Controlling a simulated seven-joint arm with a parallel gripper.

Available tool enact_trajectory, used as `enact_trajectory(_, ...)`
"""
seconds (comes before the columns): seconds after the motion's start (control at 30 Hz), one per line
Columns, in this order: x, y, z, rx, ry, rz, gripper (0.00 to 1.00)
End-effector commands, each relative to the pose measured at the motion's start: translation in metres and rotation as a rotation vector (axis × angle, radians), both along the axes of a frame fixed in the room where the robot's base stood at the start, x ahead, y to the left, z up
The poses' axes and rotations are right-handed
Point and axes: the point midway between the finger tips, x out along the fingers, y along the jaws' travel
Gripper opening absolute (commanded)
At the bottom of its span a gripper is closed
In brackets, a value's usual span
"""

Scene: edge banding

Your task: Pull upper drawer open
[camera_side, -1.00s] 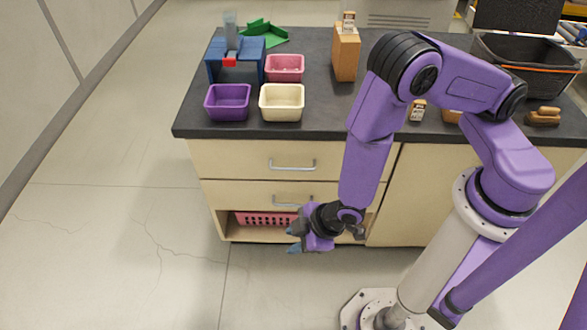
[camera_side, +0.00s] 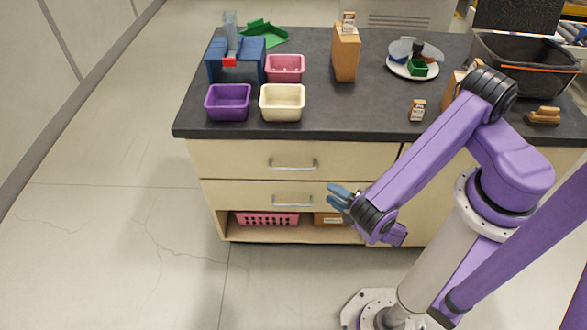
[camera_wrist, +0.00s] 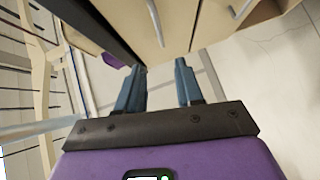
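The upper drawer (camera_side: 232,157) is a cream front under the dark countertop, flush with the cabinet. Its silver bar handle (camera_side: 292,164) is clear in the side view. In the wrist view the upper handle (camera_wrist: 155,22) is beyond the fingertips, near the dark countertop edge. My gripper (camera_side: 334,195) is in front of the cabinet, right of the handle and lower in the side view, fingers pointing left. In the wrist view my gripper (camera_wrist: 160,72) has its blue fingers spread with nothing between them. It appears apart from both handles.
The lower drawer (camera_side: 238,190) is shut and has a similar handle (camera_side: 293,200). An open shelf below holds a pink basket (camera_side: 266,219). Purple (camera_side: 228,104) and cream (camera_side: 282,104) bins stand near the countertop (camera_side: 330,112) edge. The floor before the drawers is clear.

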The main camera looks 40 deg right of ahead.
Motion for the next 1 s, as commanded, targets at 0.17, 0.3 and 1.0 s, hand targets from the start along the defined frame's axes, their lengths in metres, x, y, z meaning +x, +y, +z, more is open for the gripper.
enact_trajectory(0.17,0.005,-0.002,-0.001,-0.007,-0.005,-0.002,0.36)
enact_trajectory(0.3,0.015,-0.001,-0.003,-0.006,-0.002,-0.006,0.36)
enact_trajectory(1.0,0.114,-0.001,-0.015,-0.001,-0.009,-0.004,0.36)
